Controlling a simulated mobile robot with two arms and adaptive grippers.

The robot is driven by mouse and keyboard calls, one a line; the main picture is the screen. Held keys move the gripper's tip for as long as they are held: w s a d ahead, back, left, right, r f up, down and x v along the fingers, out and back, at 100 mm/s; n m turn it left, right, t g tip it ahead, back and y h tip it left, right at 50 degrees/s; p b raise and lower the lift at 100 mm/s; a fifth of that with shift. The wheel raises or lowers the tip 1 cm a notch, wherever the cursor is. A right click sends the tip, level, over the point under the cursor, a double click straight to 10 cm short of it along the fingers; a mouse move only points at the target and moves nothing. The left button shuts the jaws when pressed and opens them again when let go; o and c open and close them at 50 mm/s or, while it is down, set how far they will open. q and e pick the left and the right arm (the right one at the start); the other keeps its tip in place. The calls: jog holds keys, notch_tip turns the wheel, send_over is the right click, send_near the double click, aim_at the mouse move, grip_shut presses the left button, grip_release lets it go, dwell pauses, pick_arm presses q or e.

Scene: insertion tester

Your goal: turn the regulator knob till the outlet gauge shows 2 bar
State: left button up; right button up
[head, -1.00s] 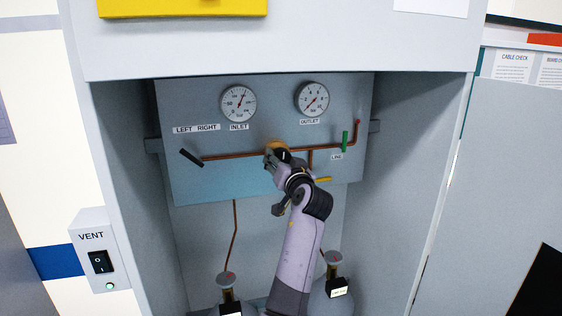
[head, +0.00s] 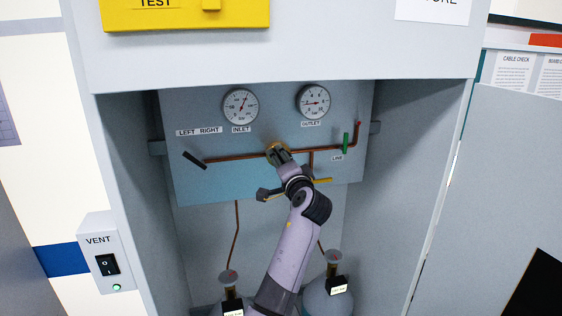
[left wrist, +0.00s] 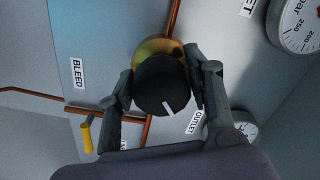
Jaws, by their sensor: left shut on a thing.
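The regulator knob (left wrist: 158,84) is black with a white mark and sits before a brass body (head: 277,147) on the panel's copper pipe. My left gripper (head: 279,158) is shut on the knob, one finger on each side in the left wrist view (left wrist: 161,80). In the head view the gripper hides most of the knob. The outlet gauge (head: 314,102) is at the panel's upper right; its needle points roughly left, but the exact value is too small to read. In the left wrist view the outlet gauge (left wrist: 247,130) is partly covered by a finger. My right gripper is not in view.
The inlet gauge (head: 240,107) is left of the outlet gauge. A black lever (head: 194,159), a green line handle (head: 346,143) and a yellow handle (head: 322,180) stand out around the pipes. Cabinet walls (head: 412,170) close in both sides. Bottles (head: 327,298) stand below.

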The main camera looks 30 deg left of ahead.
pick_arm(q)
jog(key=shift+d+m, duration=0.1)
jog(key=shift+m, duration=0.5)
jog(key=o, duration=1.1)
jog(key=shift+o, duration=0.2)
jog(key=v, duration=1.2)
